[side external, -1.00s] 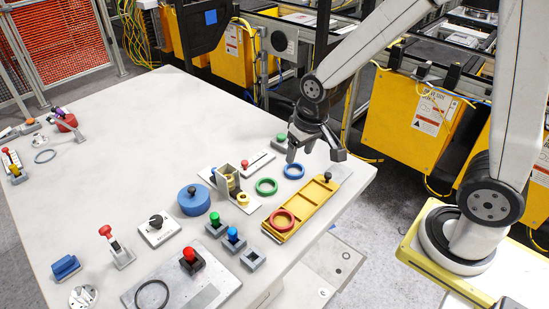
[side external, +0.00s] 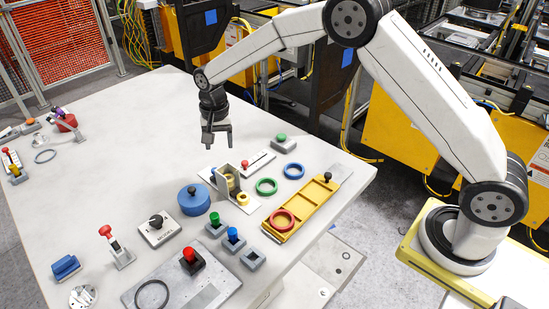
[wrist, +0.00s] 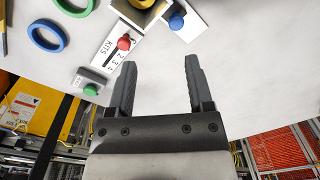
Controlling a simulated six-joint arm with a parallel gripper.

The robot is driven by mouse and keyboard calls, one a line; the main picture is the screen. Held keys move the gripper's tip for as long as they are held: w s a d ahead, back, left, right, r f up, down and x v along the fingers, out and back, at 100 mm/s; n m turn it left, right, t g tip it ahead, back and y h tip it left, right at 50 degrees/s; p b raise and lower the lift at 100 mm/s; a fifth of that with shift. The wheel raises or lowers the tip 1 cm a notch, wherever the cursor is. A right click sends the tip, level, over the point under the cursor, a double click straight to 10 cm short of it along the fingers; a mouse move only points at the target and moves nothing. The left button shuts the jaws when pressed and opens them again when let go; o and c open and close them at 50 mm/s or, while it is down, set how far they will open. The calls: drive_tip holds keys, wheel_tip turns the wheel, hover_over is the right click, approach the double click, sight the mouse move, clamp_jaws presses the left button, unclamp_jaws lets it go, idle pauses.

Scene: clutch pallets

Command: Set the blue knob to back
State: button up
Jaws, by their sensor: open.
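A blue knob (wrist: 176,21) stands on a white plate (wrist: 190,30) beside a grey and gold bracket in the wrist view. In the side view it is small and mostly hidden near the bracket (side external: 225,182), so its setting cannot be read. My gripper (side external: 218,140) hangs above the table behind that bracket, fingers pointing down. Its two fingers (wrist: 160,85) are apart with nothing between them, and clear of the knob.
A red-knobbed slider plate (side external: 258,163) and a green button (side external: 281,139) are close by. A blue canister (side external: 193,201), green ring (side external: 266,186), blue ring (side external: 293,170) and yellow tray (side external: 312,200) stand nearer the front. The table's left middle is clear.

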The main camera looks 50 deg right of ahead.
drive_tip(key=shift+w+a+f+m, duration=0.25)
drive_tip(key=shift+w+a+f, duration=0.1)
drive_tip(key=shift+w, duration=0.15)
drive_tip(key=shift+w+a+f+m, duration=0.25)
drive_tip(key=shift+w+a, duration=0.1)
drive_tip(key=shift+w, duration=0.15)
drive_tip(key=shift+f, duration=0.1)
drive_tip(key=shift+f, duration=3.8)
clamp_jaws()
